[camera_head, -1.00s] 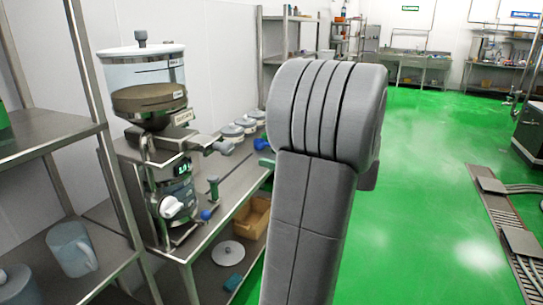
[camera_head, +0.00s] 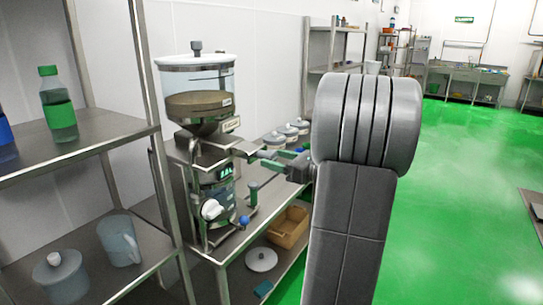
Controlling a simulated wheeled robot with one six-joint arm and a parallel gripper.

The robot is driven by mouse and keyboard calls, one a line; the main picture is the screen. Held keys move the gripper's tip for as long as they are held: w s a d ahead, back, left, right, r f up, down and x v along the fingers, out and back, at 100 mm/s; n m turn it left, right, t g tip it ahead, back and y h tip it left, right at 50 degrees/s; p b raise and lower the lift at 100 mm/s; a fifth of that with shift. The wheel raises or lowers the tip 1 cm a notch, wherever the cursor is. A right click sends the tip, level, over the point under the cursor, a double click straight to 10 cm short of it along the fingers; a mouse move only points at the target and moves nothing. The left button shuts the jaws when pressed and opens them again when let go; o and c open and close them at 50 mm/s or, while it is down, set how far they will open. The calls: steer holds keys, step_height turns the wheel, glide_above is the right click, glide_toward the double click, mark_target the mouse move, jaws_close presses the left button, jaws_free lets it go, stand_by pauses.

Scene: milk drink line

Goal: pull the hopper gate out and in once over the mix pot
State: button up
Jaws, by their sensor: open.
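The hopper (camera_head: 197,78) is a clear drum with brown powder in it, on a metal stand at centre left. A grey gate handle (camera_head: 267,154) sticks out to the right below the hopper's cone. The mix pot seems to be the vessel (camera_head: 216,192) under the gate, partly hidden by the stand and a white knob (camera_head: 211,209). My gripper (camera_head: 285,168) shows as a small dark shape just right of and below the gate handle, partly hidden by my arm. It is open; I cannot tell whether it touches the handle.
The stand is on a steel table with lidded pots (camera_head: 287,132) behind. A tan box (camera_head: 289,228) and a lid (camera_head: 261,259) lie on the lower shelf. A steel rack (camera_head: 90,148) with bottles and jugs stands close at left.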

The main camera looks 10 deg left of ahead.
steer(key=shift+x, duration=1.1)
jaws_close()
steer(key=p+x, duration=0.1)
steer(key=x, duration=0.6)
steer(key=shift+a, duration=0.15)
